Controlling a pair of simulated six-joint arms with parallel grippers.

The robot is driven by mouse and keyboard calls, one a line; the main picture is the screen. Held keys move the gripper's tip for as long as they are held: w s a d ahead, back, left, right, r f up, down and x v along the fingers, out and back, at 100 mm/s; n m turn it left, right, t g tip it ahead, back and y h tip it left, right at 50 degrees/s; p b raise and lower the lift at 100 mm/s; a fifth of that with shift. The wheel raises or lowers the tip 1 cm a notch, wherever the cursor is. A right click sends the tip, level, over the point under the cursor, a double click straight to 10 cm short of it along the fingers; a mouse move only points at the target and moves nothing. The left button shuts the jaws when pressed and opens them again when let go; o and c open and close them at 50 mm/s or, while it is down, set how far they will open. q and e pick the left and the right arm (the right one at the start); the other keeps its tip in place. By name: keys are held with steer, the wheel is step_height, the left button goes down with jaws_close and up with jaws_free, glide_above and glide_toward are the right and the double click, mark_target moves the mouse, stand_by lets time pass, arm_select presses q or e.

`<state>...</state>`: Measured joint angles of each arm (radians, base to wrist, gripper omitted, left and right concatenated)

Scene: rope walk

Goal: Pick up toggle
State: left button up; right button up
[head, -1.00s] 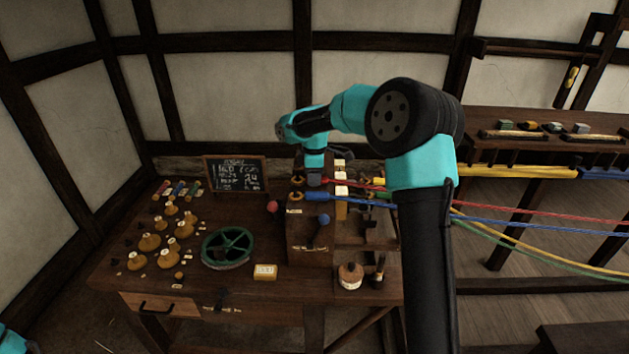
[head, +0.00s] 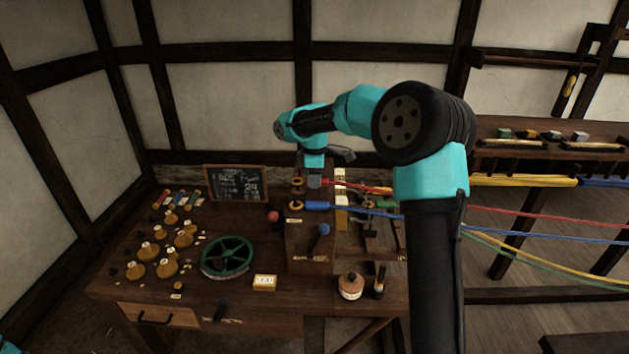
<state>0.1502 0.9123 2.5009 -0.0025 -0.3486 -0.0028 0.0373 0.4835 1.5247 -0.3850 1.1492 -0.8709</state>
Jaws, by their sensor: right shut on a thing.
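My right gripper (head: 314,181) hangs jaws-down at the upper part of the wooden stand (head: 310,265), beside its brass hooks. It is shut on the toggle at the left end of the red rope (head: 372,190). The jaws hide most of the toggle; a bit of red (head: 327,183) shows just to their right. The blue rope's end piece (head: 317,206) is just below, with a visible gap, next to a brass hook (head: 296,206). My left gripper is out of view.
A green spoked wheel (head: 227,257), several brass weights (head: 160,254) and a chalkboard (head: 237,183) are at left. Ropes stretch rightward behind my right arm.

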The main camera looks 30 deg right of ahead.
steer(key=s+a+r, duration=0.1)
steer(key=s+a, duration=0.6)
steer(key=s, duration=0.5)
steer(key=shift+s+a+r, duration=0.2)
steer(key=shift+s+a, duration=0.1)
steer(key=shift+a, duration=0.1)
